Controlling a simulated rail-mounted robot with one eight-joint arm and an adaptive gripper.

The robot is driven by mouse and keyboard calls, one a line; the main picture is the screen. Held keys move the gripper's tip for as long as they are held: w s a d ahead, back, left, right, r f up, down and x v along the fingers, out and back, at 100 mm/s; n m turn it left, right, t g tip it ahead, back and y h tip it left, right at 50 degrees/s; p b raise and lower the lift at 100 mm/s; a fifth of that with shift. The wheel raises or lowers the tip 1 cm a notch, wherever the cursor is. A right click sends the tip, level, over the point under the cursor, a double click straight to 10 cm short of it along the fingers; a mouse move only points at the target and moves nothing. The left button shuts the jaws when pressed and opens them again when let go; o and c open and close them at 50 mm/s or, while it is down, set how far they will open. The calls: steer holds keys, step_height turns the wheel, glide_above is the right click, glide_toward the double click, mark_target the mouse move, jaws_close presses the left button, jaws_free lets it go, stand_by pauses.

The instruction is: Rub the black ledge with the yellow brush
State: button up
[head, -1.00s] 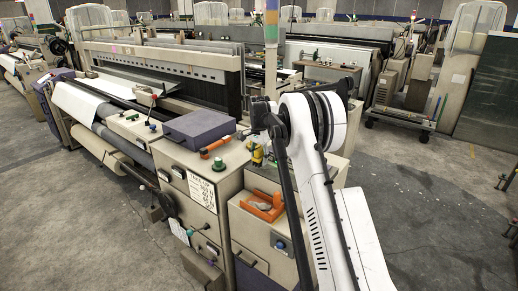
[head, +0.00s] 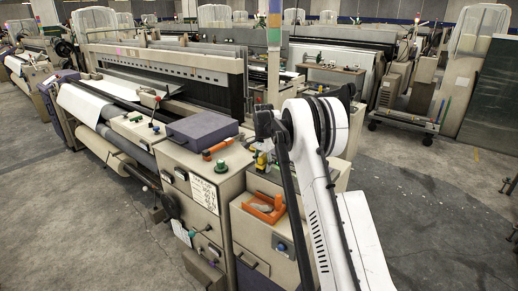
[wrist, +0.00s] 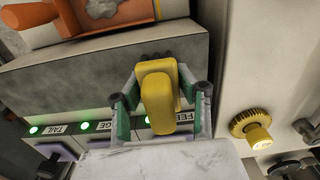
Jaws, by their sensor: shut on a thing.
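The yellow brush (wrist: 158,95) is held between the two green-padded fingers of my gripper (wrist: 160,103) in the wrist view. Dark bristles show at its far end, against a dark grey surface. This surface, seemingly the black ledge (wrist: 75,85), lies between the orange tray and a row of green lights. I cannot tell for sure whether the bristles touch it. In the head view my gripper (head: 262,160) is small and partly hidden by my arm, above the machine's end cabinet, with a bit of yellow at it.
An orange tray (head: 265,208) with a grey lump sits on the cabinet; it also shows in the wrist view (wrist: 110,16). A yellow knob (wrist: 257,137) sticks out at right in the wrist view. A purple-grey box (head: 201,130) stands on the loom at left.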

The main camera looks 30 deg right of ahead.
mark_target(262, 155)
steer(key=shift+w+a, duration=0.2)
steer(key=shift+w, duration=0.2)
step_height(262, 155, up, 4)
steer(key=shift+s+f+p, duration=0.15)
steer(key=shift+f+p, duration=0.05)
steer(key=shift+p, duration=0.2)
steer(key=shift+w+r, duration=0.2)
steer(key=shift+r, duration=0.4)
steer(key=shift+s+r+p, duration=0.15)
steer(key=shift+r+p, duration=0.3)
steer(key=shift+r, duration=0.4)
steer(key=shift+r+p, duration=0.3)
steer(key=shift+r, duration=0.55)
